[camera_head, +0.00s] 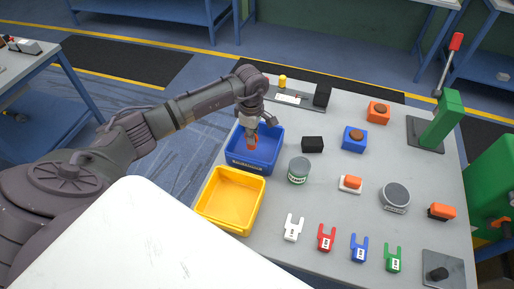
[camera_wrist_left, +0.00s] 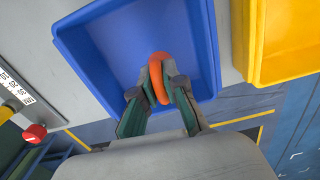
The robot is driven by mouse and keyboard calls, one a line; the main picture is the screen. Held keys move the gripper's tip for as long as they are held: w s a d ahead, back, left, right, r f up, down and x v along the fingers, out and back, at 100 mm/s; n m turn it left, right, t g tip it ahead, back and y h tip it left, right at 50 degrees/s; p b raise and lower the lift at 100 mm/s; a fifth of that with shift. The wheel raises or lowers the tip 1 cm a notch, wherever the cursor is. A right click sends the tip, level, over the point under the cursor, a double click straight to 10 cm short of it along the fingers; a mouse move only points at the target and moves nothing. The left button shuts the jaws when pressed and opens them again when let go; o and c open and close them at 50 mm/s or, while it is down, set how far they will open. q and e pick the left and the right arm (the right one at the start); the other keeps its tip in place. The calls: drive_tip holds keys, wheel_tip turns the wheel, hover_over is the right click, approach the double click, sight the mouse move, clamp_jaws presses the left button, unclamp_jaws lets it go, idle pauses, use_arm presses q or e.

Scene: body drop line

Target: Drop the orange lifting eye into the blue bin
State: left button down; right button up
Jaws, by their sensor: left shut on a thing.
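From these views I cannot tell the exact height of the eye above the bin floor. My right gripper is not in view.
A yellow bin (camera_head: 222,222) stands beside the blue bin. A green-grey can (camera_head: 298,171) and a black block (camera_head: 312,144) are to its right. Several coloured forked tags, a round scale (camera_head: 396,196) and other parts cover the grey table. A strip with a yellow knob (camera_head: 282,82) lies behind.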

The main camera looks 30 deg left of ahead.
use_arm(q)
drive_tip(key=c, duration=1.5)
unclamp_jaws()
drive_tip(key=shift+o, duration=1.7)
wheel_tip(320, 180, up, 12)
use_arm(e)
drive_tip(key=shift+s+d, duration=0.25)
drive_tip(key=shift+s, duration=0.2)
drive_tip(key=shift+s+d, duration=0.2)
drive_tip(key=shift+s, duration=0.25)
